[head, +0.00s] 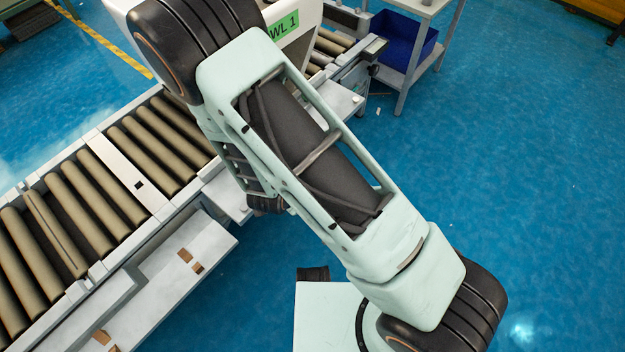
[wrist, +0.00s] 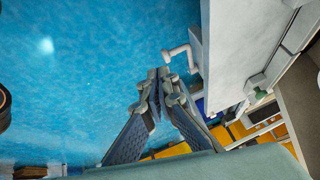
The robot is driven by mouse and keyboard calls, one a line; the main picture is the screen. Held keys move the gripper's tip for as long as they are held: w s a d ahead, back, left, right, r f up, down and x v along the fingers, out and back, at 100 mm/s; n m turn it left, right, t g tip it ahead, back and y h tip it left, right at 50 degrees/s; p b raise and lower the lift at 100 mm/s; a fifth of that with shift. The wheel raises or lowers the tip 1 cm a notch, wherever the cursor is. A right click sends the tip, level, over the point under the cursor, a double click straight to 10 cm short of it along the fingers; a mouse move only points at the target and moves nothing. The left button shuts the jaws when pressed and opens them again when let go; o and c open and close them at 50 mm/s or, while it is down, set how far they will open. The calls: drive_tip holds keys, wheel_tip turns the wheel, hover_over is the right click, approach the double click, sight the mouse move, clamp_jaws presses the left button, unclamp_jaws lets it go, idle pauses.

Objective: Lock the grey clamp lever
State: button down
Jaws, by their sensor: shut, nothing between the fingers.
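In the wrist view, a light grey bent lever (wrist: 179,52), which looks like the clamp lever, sticks out from the side of a pale panel (wrist: 238,50). My gripper (wrist: 159,75) is in the middle of the wrist view, with its fingertips together and nothing between them. The tips appear just left of and below the lever's free end. I cannot tell whether they touch it. In the head view my arm crosses the middle and hides my gripper, and I cannot make out the lever there.
A roller conveyor (head: 137,183) runs along the left of the head view. A white housing with a green "WL 1" label (head: 284,27) stands behind my arm. A blue bin (head: 402,42) sits on a rack at the back. Open blue floor (head: 540,170) lies to the right.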

drive_tip(key=shift+s+a+r, duration=0.3)
drive_tip(key=shift+s+r, duration=0.15)
drive_tip(key=shift+s, duration=0.1)
drive_tip(key=shift+s+a+r, duration=0.25)
drive_tip(key=shift+s+r, duration=0.15)
drive_tip(key=shift+s, duration=0.15)
drive_tip(key=shift+r+p, duration=0.1)
drive_tip(key=shift+p, duration=0.2)
